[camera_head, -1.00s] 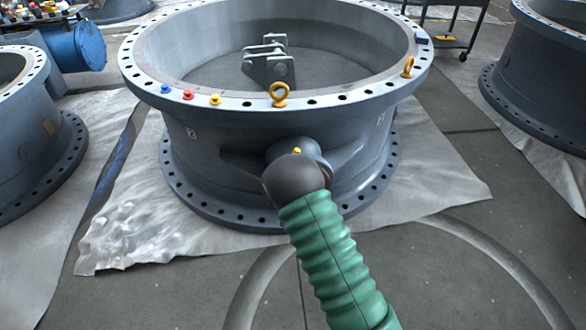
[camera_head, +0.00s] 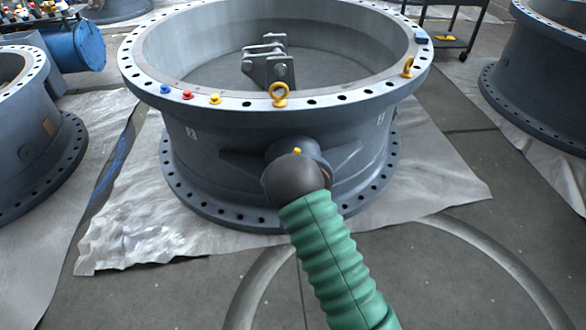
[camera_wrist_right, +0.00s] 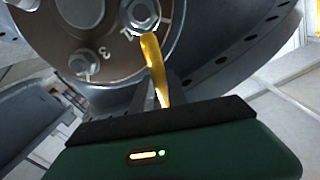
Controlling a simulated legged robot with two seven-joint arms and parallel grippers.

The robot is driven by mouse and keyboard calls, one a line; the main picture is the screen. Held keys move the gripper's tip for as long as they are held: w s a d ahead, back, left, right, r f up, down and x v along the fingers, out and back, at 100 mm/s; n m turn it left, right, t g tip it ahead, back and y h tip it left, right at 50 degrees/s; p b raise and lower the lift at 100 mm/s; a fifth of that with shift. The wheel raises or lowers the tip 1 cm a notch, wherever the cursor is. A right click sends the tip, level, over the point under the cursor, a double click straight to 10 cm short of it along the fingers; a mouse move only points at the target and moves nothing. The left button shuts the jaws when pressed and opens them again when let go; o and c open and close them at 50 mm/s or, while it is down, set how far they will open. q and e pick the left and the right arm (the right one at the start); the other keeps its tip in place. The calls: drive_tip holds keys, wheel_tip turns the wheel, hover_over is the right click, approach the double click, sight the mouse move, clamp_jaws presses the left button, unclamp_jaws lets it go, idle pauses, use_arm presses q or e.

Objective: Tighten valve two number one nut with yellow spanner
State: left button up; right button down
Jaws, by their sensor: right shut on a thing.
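Valve two (camera_head: 215,140) is the large blue-grey ring in the middle of the head view, with a small 2 on its side. My right arm reaches to its front boss, and the dark wrist hides most of my right gripper there. In the wrist view my right gripper (camera_wrist_right: 162,98) is shut on the yellow spanner (camera_wrist_right: 153,55). The spanner's far end is beside or on the upper nut (camera_wrist_right: 142,13); I cannot tell if it is seated. Another nut (camera_wrist_right: 83,64) sits lower left, near a number 3. The number by the upper nut is hard to read.
Blue, red and yellow caps (camera_head: 188,95) and yellow lifting eyes (camera_head: 279,95) stand on the top flange. Other valves stand left (camera_head: 35,150) and right (camera_head: 540,90). A black cart (camera_head: 455,38) is at the back right. The front floor is clear.

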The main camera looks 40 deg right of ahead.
idle(0.3)
drive_tip(key=shift+v, duration=1.75)
drive_tip(key=w+a+n+p, duration=0.2)
drive_tip(key=a+n, duration=0.3)
drive_tip(key=n, duration=0.4)
drive_tip(key=shift+w+a+f+p, duration=0.3)
drive_tip(key=shift+w+p, duration=0.1)
drive_tip(key=shift+w, duration=0.4)
drive_tip(key=shift+p+v, duration=0.45)
drive_tip(key=shift+v, duration=2.1)
